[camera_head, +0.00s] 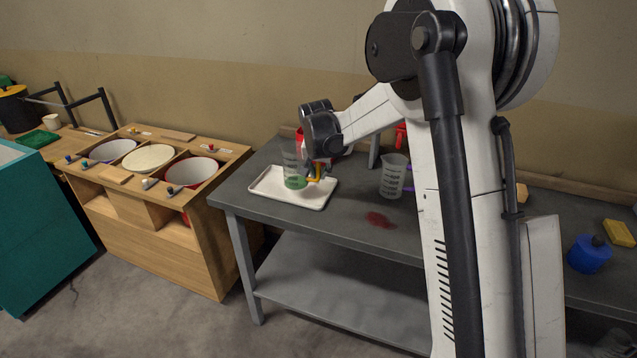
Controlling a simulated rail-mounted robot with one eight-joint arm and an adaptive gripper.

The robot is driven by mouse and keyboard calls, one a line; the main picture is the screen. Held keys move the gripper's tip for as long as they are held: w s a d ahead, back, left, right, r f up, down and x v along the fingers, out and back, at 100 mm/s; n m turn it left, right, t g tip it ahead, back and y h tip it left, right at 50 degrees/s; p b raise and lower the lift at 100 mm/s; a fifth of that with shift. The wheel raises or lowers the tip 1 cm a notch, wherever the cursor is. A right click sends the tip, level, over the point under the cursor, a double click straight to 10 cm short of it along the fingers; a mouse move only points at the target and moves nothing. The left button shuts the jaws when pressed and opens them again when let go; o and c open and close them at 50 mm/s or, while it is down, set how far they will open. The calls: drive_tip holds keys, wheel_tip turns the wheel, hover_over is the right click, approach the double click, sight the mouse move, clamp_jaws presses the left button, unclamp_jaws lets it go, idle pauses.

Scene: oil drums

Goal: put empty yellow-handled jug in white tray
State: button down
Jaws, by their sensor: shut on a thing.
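The white tray (315,200) lies on the left end of the grey metal table. A clear jug (293,168) stands upright over the tray, with green showing in its lower part. I cannot tell whether that green is contents. A yellow handle (318,172) is on its right side. My gripper (316,166) reaches down from above right and is shut on the yellow-handled jug at the handle. The fingertips are small and partly hidden. I cannot tell whether the jug's base touches the tray.
Another clear jug (393,176) with a purple handle stands right of the tray. A red object behind my gripper is partly hidden. A red stain (379,220) marks the table (340,235). A wooden cabinet (150,215) with round bins stands left. A blue container (588,254) is far right.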

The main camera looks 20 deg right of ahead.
drive_tip(key=shift+s+x, duration=0.15)
drive_tip(key=shift+x, duration=1.1)
drive_tip(key=shift+s+x, duration=0.15)
drive_tip(key=shift+x, duration=1.05)
drive_tip(key=shift+f, duration=0.15)
drive_tip(key=shift+f, duration=0.15)
drive_tip(key=c, duration=1.7)
unclamp_jaws()
